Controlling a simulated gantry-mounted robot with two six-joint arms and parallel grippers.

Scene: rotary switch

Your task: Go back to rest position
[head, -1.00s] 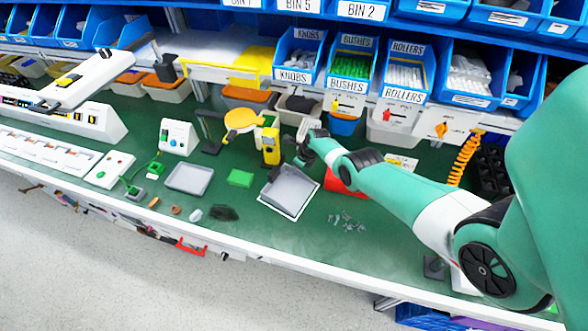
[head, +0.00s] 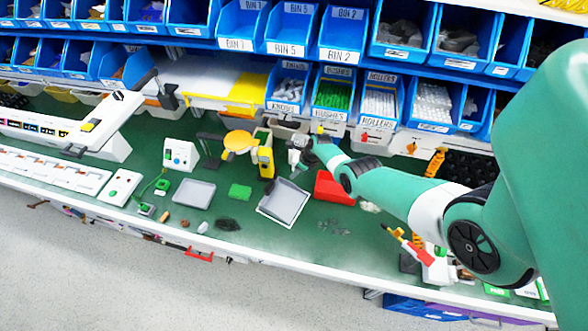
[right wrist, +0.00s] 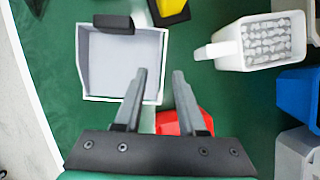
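My right gripper (head: 298,172) reaches over the green bench near the grey tray's top right corner. In the right wrist view its two grey fingers (right wrist: 161,72) are apart with nothing between them. The grey tray (head: 284,201) lies on the bench; it also shows in the right wrist view (right wrist: 120,65), left of the fingers. The red bin (head: 335,188) stands just right of the gripper and is partly hidden behind the fingers in the right wrist view (right wrist: 168,122). My left gripper is in no view. I cannot tell which item is the rotary switch.
A yellow device (head: 266,162) stands close left of the gripper. Blue bins labelled knobs (head: 287,107), bushes and rollers hang on the rack behind. A white box with buttons (head: 181,155), a second grey tray (head: 194,194) and a green block (head: 240,191) are further left.

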